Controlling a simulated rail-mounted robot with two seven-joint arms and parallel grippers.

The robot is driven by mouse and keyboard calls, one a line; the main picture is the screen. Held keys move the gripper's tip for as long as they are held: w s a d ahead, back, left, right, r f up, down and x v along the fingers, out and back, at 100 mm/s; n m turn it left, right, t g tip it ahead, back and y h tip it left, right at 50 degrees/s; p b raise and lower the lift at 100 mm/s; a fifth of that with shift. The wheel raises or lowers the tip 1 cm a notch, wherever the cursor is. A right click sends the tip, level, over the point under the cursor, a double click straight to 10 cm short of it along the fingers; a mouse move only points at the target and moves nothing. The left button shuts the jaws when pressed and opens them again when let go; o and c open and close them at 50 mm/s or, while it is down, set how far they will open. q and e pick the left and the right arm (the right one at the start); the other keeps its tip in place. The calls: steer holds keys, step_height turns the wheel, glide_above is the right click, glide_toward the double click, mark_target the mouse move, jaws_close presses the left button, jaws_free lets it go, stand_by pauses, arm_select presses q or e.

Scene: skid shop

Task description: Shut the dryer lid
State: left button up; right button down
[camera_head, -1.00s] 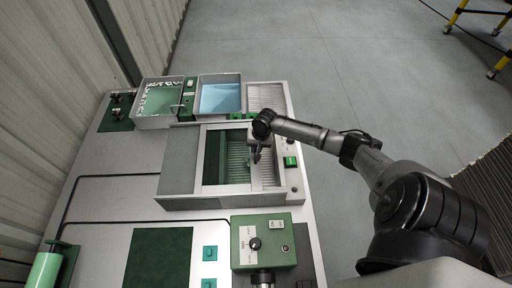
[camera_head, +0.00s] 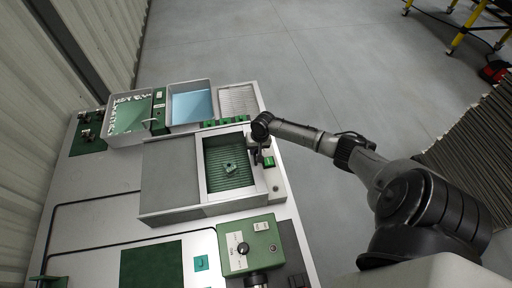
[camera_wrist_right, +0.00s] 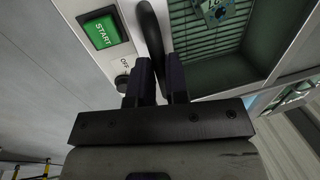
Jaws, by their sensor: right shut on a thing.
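The dryer (camera_head: 172,170) is a grey box in the middle of the bench in the head view. Its lid (camera_head: 229,133) appears as a pale frame around a green window and lies at the right part of the box. A ribbed bed with a small green part (camera_head: 230,168) shows through the window. My right gripper (camera_head: 263,158) is at the right edge of the lid. In the wrist view my right gripper (camera_wrist_right: 160,85) is shut on a black curved handle (camera_wrist_right: 151,38) beside the lid frame. My left gripper is not in view.
A green START button (camera_wrist_right: 101,32) and an OFF knob (camera_wrist_right: 122,83) sit close beside the handle. Open trays (camera_head: 190,104) stand behind the dryer. A green control box (camera_head: 249,244) stands in front.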

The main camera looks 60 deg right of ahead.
steer(key=shift+s+d, duration=0.1)
steer(key=shift+d, duration=0.05)
steer(key=c, duration=1.1)
jaws_free()
steer(key=shift+s, duration=0.1)
steer(key=p+v, duration=0.1)
steer(key=v, duration=1.2)
steer(key=shift+r, duration=0.4)
